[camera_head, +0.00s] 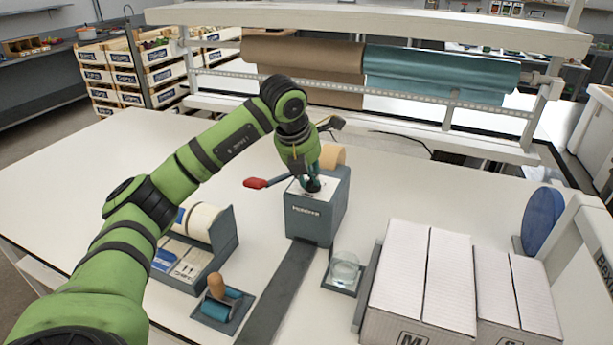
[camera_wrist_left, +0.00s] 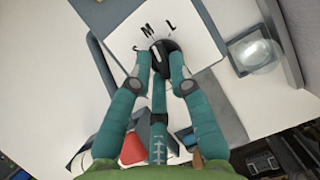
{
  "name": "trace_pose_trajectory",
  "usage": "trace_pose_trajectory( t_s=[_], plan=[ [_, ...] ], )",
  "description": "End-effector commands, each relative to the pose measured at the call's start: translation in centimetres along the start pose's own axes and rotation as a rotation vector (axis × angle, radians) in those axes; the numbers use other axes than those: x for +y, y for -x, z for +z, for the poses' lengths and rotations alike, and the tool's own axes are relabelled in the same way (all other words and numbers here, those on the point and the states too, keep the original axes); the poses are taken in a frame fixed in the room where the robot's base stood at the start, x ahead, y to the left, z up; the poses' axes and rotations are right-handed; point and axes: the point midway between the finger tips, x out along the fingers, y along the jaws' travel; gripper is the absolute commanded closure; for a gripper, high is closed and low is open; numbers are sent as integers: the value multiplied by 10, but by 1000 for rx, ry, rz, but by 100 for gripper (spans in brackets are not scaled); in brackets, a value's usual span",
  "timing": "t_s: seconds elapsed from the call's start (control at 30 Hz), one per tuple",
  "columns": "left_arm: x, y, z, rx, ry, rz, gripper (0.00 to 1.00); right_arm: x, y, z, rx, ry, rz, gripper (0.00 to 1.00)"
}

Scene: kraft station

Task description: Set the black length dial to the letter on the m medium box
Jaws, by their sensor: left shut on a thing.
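The black length dial (camera_wrist_left: 160,52) sits on the white top plate (camera_wrist_left: 118,40) of the grey dispenser (camera_head: 318,215). In the left wrist view, the letters S, M and L stand in an arc around the dial. I cannot tell for sure which letter its pointer meets. My left gripper (camera_head: 311,185) is on top of the dispenser, its fingers closed around the dial; the fingers also show in the left wrist view (camera_wrist_left: 162,70). The medium box (camera_head: 410,285) stands at the right front with a dark M on its front. My right gripper is not in view.
A red-handled lever (camera_head: 255,183) sticks out left of the dispenser. A tape holder (camera_head: 222,238), a roller (camera_head: 222,300) and a glass jar (camera_head: 344,268) stand nearby. Another white box (camera_head: 510,290) adjoins the medium box. Brown (camera_head: 300,60) and teal (camera_head: 440,72) rolls hang behind.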

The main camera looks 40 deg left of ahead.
Motion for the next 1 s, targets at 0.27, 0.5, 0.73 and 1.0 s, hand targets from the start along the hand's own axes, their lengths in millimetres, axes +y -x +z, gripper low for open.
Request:
trace_pose_trajectory(
  t_s=[0.27, 0.5, 0.73, 1.0],
  plan=[
    [-1, 4, 6, -23, 123, 46, 100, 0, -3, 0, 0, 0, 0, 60],
    [-1, 5, 6, -24, 163, 61, 100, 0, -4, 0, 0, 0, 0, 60],
    [0, 6, 6, -24, 168, 63, 100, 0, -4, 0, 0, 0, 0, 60],
    [0, 5, 5, -21, 167, 65, 56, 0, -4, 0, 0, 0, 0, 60]
  ],
)
